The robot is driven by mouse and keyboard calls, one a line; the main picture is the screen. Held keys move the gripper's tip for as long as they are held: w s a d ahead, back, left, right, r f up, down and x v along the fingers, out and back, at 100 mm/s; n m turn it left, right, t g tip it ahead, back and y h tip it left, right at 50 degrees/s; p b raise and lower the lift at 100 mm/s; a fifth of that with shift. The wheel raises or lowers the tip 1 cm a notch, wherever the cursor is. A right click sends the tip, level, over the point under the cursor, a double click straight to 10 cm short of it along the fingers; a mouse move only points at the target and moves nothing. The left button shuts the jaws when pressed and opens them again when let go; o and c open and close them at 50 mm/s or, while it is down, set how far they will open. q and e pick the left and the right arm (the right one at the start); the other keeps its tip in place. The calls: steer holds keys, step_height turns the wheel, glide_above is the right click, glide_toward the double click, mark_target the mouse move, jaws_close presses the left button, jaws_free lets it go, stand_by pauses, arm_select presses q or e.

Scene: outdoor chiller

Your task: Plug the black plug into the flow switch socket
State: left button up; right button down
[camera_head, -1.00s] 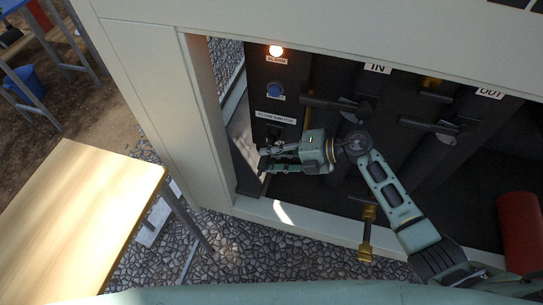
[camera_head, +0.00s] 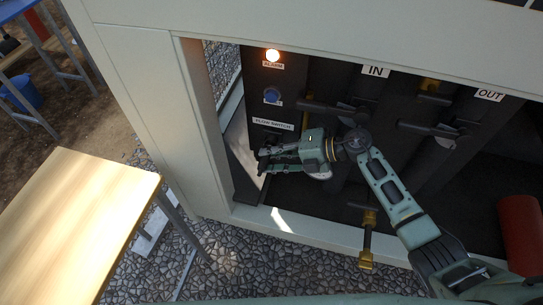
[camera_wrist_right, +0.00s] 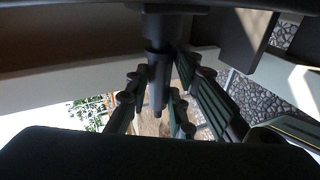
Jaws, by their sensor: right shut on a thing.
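The "FLOW SWITCH" label (camera_head: 273,124) is on the dark panel inside the chiller opening. My right gripper (camera_head: 262,160) is just below it, its fingers pointing left. The gripper hides the area under the label, so I cannot make out the socket. In the right wrist view, my right gripper (camera_wrist_right: 158,100) is closed around a dark, stepped cylindrical piece, which appears to be the black plug (camera_wrist_right: 157,65). Whether the plug touches or sits in the socket cannot be told. My left gripper is not in view.
A lit alarm lamp (camera_head: 272,55) and a blue button (camera_head: 271,95) are above the label. Valve handles (camera_head: 335,109) are on the IN and OUT pipes to the right. The pale cabinet frame (camera_head: 205,120) borders the opening. A wooden table (camera_head: 85,220) stands at lower left.

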steer(key=shift+w, duration=0.25)
steer(key=shift+w+d+b, duration=0.2)
steer(key=shift+w+b, duration=0.15)
steer(key=shift+b, duration=0.1)
steer(key=shift+w+r, duration=0.1)
steer(key=c, duration=1.5)
jaws_free()
steer(key=shift+o, duration=0.2)
steer(key=shift+d, duration=0.1)
steer(key=shift+o, duration=0.3)
steer(key=o, duration=0.4)
